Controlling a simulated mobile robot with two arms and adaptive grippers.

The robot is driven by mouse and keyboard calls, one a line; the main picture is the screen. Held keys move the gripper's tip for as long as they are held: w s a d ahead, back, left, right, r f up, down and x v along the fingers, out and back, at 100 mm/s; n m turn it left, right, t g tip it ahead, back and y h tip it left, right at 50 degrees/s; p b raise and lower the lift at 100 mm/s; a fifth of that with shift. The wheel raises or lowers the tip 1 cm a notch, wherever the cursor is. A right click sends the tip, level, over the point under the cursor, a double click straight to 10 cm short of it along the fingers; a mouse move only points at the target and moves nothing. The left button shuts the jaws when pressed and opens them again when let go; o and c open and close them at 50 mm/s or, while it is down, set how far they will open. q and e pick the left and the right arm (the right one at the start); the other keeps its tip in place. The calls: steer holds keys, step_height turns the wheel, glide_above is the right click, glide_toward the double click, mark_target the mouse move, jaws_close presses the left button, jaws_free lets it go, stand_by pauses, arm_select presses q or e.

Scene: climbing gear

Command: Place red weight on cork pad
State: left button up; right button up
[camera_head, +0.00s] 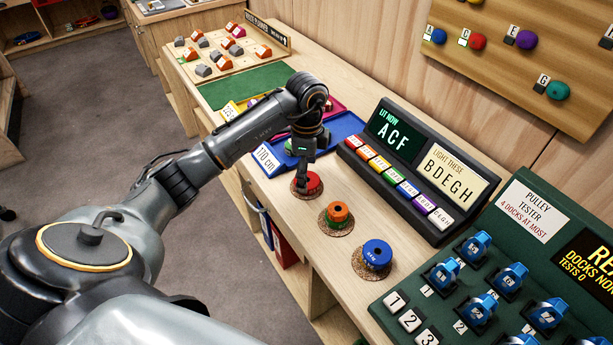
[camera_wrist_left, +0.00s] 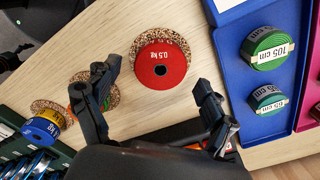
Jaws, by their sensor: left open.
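The red weight (camera_head: 312,182), marked 0.5 kg in the left wrist view (camera_wrist_left: 174,72), lies flat on a round cork pad (camera_head: 297,192). The pad's speckled rim also shows past the weight's edge in the left wrist view (camera_wrist_left: 138,43). My left gripper (camera_head: 304,182) is directly above the weight in the head view. In the left wrist view its two fingers (camera_wrist_left: 158,76) are apart, one on either side of the weight, and hold nothing. Whether the fingertips touch the pad cannot be told. My right gripper is in neither view.
An orange weight (camera_head: 338,212) and a blue weight (camera_head: 377,252) sit on their own cork pads in a row nearer the front. A blue tray (camera_head: 346,127) with rolled straps lies behind. The button console (camera_head: 410,165) and green pulley tester (camera_head: 470,245) stand at the right.

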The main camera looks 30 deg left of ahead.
arm_select(q)
step_height(320, 180, up, 10)
stand_by(0.3)
stand_by(0.5)
